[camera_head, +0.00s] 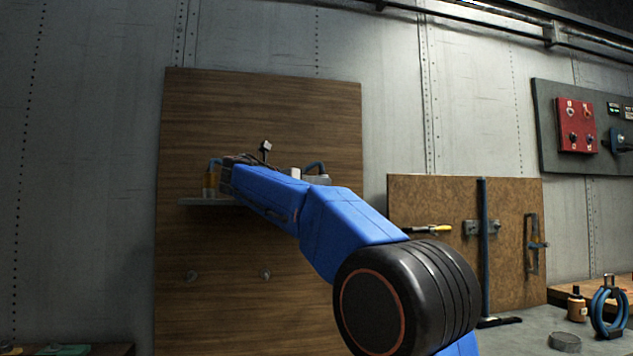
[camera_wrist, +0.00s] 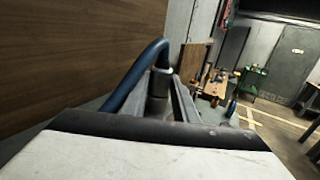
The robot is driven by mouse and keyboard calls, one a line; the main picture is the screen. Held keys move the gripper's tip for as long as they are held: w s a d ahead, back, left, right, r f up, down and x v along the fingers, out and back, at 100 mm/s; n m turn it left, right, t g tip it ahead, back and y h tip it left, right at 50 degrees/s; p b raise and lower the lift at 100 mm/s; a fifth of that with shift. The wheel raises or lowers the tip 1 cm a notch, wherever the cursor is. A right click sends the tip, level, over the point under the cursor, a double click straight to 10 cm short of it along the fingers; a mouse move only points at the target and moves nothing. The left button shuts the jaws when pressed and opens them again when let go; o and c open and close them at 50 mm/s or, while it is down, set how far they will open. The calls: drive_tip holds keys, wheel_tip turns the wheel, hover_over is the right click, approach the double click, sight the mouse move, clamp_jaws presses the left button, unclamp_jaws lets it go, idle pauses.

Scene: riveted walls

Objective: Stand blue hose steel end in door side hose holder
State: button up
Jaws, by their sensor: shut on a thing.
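In the wrist view the blue hose (camera_wrist: 137,73) arches up and over to its grey steel end (camera_wrist: 157,84). My gripper (camera_wrist: 168,98) is shut on that steel end, which looks upright between the fingers. In the head view the blue arc of the hose (camera_head: 315,166) shows just beyond my arm, beside a tall wooden panel. A grey shelf (camera_head: 200,202) projects from this panel. My arm hides the rest of the shelf, and I cannot make out the door side holder.
The wooden panel (camera_head: 260,105) runs close along the left in the wrist view. A lower brown board (camera_head: 432,200) with tools stands on the bench at right. A coiled blue hose (camera_head: 607,312) and a bottle (camera_head: 577,304) stand there. A far door (camera_wrist: 288,65) shows at right.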

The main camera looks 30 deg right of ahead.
drive_tip(key=o, duration=1.2)
drive_tip(key=shift+c, duration=0.2)
drive_tip(key=v, duration=1.7)
drive_tip(key=shift+a, duration=0.2)
